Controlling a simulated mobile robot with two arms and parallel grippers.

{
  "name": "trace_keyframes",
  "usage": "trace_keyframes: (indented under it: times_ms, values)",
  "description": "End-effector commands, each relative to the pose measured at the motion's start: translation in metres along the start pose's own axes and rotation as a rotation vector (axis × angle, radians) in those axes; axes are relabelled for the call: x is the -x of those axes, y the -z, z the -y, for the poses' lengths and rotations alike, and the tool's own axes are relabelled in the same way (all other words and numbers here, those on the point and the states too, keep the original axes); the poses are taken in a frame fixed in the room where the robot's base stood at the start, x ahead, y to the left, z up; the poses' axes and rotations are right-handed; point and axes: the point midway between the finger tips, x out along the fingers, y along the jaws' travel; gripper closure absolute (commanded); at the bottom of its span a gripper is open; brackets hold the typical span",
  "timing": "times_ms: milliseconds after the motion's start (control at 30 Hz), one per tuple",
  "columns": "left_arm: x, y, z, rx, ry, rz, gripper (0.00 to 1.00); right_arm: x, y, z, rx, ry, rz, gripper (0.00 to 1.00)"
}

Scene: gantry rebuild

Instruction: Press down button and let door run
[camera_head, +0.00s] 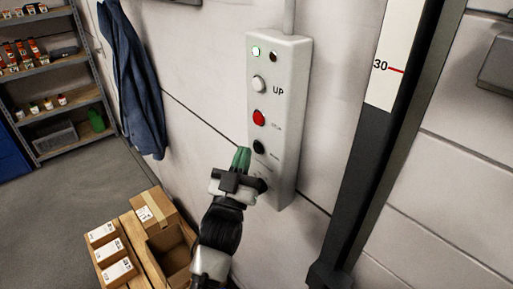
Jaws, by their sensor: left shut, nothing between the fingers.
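A pale control box (293,75) is fixed to the wall in the middle of the head view. It carries a white button (259,84) marked UP, a red button (259,118) below it, and a black button (259,147) lowest. A lit green-white lamp (256,51) and a dark lamp (273,56) sit at its top. My left gripper (242,155) is shut and empty, with its green fingertips just left of the black button. I cannot tell whether they touch it. The black button's label is too small to read. My right gripper is out of view.
A dark vertical rail (370,150) with a scale strip marked 30 runs right of the box. A blue coat (131,80) hangs on the wall to the left. Cardboard boxes (153,212) stand on a wooden pallet below left. A metal shelf (62,100) stands at far left; grey floor lies between.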

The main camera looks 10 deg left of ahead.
Motion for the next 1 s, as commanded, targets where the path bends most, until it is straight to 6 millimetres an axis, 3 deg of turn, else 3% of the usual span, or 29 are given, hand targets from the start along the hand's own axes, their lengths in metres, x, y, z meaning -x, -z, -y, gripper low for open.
trace_keyframes:
  times_ms: [1000]
  values:
    - [-0.0063, -0.0043, -0.0046, 0.000, 0.000, 0.000, 1.00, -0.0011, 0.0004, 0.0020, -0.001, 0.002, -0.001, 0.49]
